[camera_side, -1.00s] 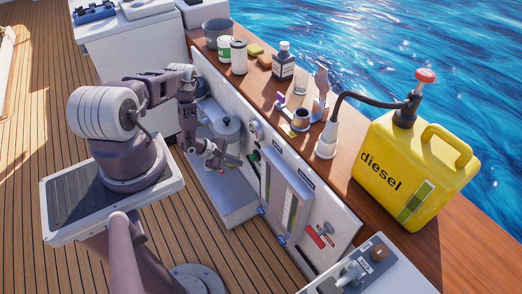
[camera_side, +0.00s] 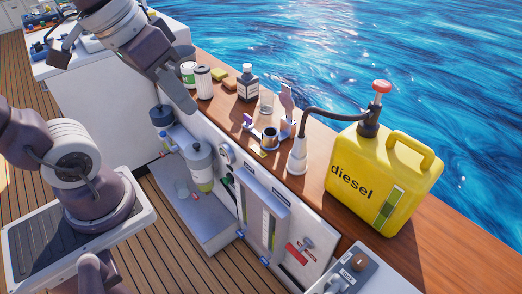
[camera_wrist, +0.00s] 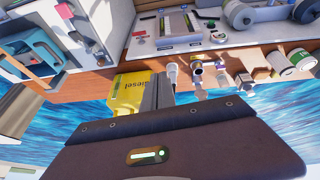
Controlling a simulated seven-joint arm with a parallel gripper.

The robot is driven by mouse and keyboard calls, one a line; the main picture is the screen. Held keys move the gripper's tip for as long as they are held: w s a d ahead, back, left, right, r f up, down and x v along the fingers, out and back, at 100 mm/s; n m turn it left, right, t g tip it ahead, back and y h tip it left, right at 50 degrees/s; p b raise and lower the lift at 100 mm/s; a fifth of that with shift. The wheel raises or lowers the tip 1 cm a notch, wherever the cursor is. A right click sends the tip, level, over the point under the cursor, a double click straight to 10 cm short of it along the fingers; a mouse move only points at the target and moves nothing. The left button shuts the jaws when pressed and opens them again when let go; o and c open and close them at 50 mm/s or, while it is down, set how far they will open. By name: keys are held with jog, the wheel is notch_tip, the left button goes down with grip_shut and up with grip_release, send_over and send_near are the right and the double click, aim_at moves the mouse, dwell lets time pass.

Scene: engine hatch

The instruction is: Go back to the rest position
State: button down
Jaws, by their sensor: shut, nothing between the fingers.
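My gripper (camera_side: 183,98) is raised at the upper left of the side view, above the near edge of the wooden counter. Its fingers point down and it holds nothing. In the wrist view its grey fingers (camera_wrist: 157,92) are together in front of the dark gripper body. Below it in the side view, a filter with a grey top and a clear bowl of yellow-green fluid (camera_side: 201,172) is mounted at the open hatch. A gap shows between gripper and filter.
A yellow diesel can (camera_side: 350,170) with a pump hose stands on the wooden counter (camera_side: 270,165). A white funnel-like hose end (camera_side: 297,158), small cup (camera_side: 268,138), dark bottle (camera_side: 247,85) and white canister (camera_side: 204,83) stand along it. The deck (camera_side: 165,240) is clear.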

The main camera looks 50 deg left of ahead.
jog(key=s, duration=0.2)
jog(key=s+t, duration=0.1)
jog(key=shift+s+a+f+m+y, duration=0.1)
jog(key=shift+s+a+m+y, duration=0.15)
jog(key=shift+s+m+y, duration=0.15)
